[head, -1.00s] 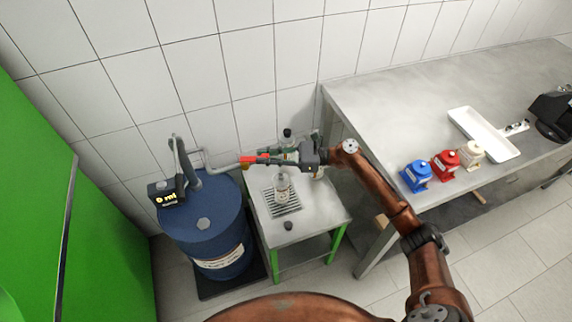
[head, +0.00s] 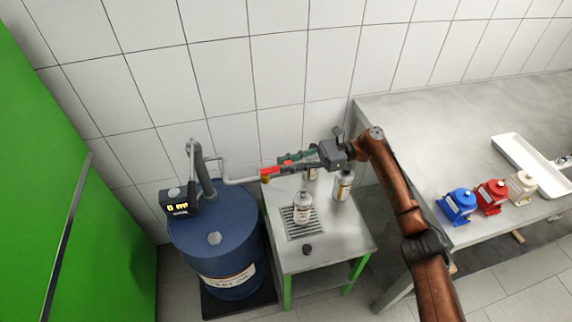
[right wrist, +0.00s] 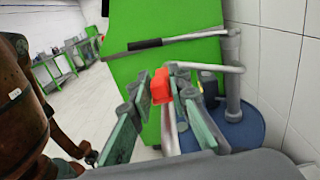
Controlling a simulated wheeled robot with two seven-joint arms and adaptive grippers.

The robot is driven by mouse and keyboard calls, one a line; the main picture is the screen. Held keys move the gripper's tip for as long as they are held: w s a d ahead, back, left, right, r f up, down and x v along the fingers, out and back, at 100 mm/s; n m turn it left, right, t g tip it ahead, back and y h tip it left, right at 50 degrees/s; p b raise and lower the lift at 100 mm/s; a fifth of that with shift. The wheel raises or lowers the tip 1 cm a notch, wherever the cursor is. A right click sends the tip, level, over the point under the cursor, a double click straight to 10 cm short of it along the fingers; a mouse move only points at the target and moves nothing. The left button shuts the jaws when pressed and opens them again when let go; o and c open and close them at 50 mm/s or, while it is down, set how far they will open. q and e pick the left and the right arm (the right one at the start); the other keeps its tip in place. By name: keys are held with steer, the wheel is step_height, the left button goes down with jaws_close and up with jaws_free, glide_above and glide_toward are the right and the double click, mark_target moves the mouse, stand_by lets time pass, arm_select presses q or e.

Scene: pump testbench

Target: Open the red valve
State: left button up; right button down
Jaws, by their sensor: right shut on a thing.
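The red valve (head: 271,172) is a small red handle on the grey pipe (head: 238,181) that comes from the blue drum's pump. My right gripper (head: 288,163), with green-grey fingers, reaches it from the right. In the right wrist view the red valve (right wrist: 161,86) sits between the two fingertips, and the gripper is shut on it. An uncapped-looking bottle (head: 303,210) stands upright on the grate below and to the right of the valve. The display (head: 178,207) on the drum appears to read 0 ml. My left gripper is not in view.
The blue drum (head: 213,262) stands left of the small table (head: 335,240). More bottles (head: 343,186) stand at the table's back, and a dark cap (head: 307,249) lies in front. Blue, red and white containers and a white tray (head: 528,163) are on the right bench.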

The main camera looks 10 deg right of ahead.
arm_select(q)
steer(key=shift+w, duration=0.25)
arm_select(e)
steer(key=shift+a, duration=0.1)
steer(key=c, duration=1.9)
jaws_free()
steer(key=shift+c, duration=0.2)
steer(key=shift+d, duration=0.2)
steer(key=w+d, duration=0.1)
steer(key=d, duration=1)
steer(key=shift+w+d, duration=0.15)
steer(key=shift+d, duration=0.2)
